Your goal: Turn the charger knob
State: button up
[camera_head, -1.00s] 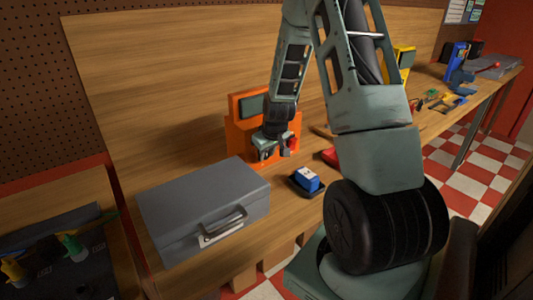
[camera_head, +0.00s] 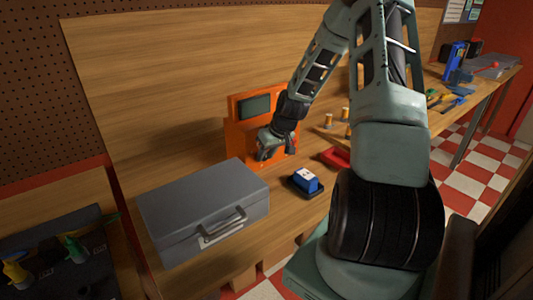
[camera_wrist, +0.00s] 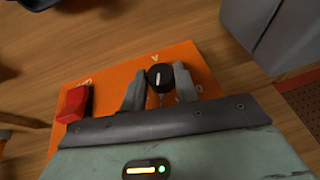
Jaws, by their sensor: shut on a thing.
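The charger is an orange box (camera_head: 236,137) with a dark grey screen, standing against the wooden back panel. Its orange face (camera_wrist: 110,85) fills the middle of the wrist view. The charger knob (camera_wrist: 160,77) is round and black with a white pointer line, which points roughly up in the picture, tilted slightly. My gripper (camera_wrist: 160,84) has one finger on each side of the knob and is shut on it. In the head view my gripper (camera_head: 270,152) is at the charger's lower front and hides the knob.
A grey metal case (camera_head: 175,195) lies left of the charger. A blue battery-like block (camera_head: 306,181) on a black base and a red object (camera_head: 335,157) lie to the right. A red block (camera_wrist: 75,103) is at the face's left edge. Wooden pegs (camera_head: 329,120) stand behind my arm.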

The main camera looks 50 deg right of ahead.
jog(key=shift+s+f, duration=0.1)
jog(key=o, duration=1)
jog(key=shift+c, duration=0.2)
jog(key=shift+d+r, duration=0.1)
jog(key=shift+r, duration=0.35)
jog(key=v, duration=1.6)
jog(key=shift+s+r, duration=0.2)
jog(key=shift+r, duration=0.05)
